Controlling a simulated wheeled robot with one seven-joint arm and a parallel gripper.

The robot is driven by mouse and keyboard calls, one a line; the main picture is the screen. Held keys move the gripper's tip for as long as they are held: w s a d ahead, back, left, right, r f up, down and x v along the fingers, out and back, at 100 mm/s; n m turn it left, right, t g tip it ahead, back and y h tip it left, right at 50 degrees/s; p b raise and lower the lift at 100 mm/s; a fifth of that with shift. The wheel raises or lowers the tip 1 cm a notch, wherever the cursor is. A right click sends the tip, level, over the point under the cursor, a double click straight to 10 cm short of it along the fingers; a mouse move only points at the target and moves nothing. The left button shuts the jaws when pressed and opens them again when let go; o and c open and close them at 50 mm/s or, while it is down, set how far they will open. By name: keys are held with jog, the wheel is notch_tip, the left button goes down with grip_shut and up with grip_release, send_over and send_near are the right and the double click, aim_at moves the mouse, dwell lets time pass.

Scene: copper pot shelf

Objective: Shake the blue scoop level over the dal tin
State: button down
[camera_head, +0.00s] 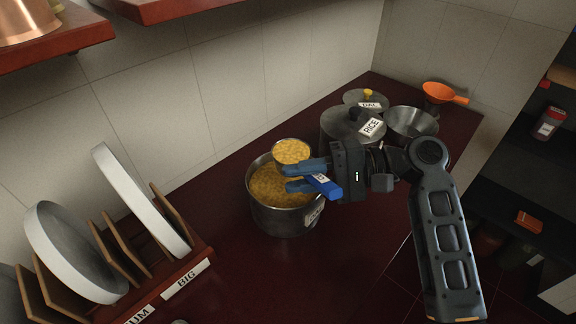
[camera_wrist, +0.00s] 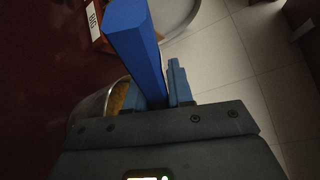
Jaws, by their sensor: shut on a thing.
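My gripper (camera_head: 306,177) is shut on the blue scoop's handle (camera_head: 325,186), over the right part of the open dal tin. The scoop's bowl is heaped with yellow dal (camera_head: 291,151) and sits above the tin's back rim. The dal tin (camera_head: 284,221) is a round metal pot holding yellow dal, with a partly hidden white label on its front right. In the wrist view the blue handle (camera_wrist: 134,45) rises between the fingers, and part of the tin's rim (camera_wrist: 92,104) shows at the left. The scoop's bowl is hidden there.
A lidded tin labelled RICE (camera_head: 345,126), another lidded tin (camera_head: 367,98) and an open metal bowl (camera_head: 411,122) stand behind my gripper. A plate rack (camera_head: 176,287) stands front left. The counter between rack and dal tin is clear.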

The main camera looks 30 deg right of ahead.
jog(key=shift+d, duration=0.2)
dwell(2.5)
jog(key=shift+a, duration=0.2)
jog(key=shift+a, duration=0.65)
